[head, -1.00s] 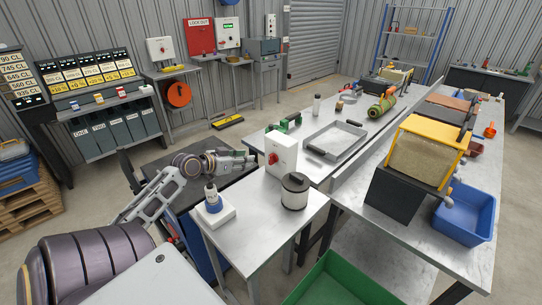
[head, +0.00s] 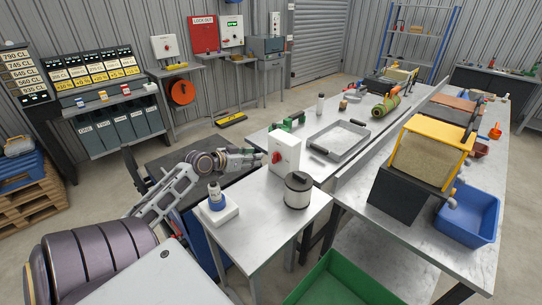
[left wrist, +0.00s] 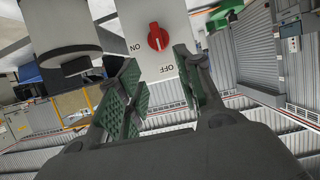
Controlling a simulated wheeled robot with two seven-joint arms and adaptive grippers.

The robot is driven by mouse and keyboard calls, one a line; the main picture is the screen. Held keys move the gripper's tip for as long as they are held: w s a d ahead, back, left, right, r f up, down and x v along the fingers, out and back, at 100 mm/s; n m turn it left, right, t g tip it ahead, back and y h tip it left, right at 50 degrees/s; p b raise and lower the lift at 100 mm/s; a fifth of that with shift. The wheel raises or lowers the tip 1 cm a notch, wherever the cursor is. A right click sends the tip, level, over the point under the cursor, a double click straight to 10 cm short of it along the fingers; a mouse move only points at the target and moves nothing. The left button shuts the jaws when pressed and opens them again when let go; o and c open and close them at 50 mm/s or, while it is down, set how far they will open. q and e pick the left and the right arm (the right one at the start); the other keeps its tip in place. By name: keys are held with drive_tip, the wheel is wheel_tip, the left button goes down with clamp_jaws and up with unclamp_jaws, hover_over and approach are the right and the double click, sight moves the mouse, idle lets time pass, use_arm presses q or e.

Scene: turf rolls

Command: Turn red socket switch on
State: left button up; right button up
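The red socket switch (head: 276,157) is a red rotary knob on the front of a white box (head: 288,151) standing on the metal table. In the left wrist view the knob (left wrist: 158,37) has ON and OFF printed beside it, and its pale mark points roughly toward OFF. My left gripper (head: 262,159) is at the left of the box, facing the knob. In the left wrist view its green-padded fingers (left wrist: 160,90) are spread and empty. The knob lies beyond the fingertips, roughly between them, with no contact visible. My right gripper is not in view.
A dark-lidded white canister (head: 298,190) stands close to the box. A blue-and-white bottle on a white block (head: 218,209) is at the table's left. A metal tray (head: 341,141) lies behind the box. A green bin (head: 340,282) is at the front.

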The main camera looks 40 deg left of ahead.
sight(273, 155)
use_arm(q)
drive_tip(key=shift+p+x, duration=0.45)
drive_tip(key=shift+x, duration=5.05)
drive_tip(key=shift+c, duration=0.3)
clamp_jaws()
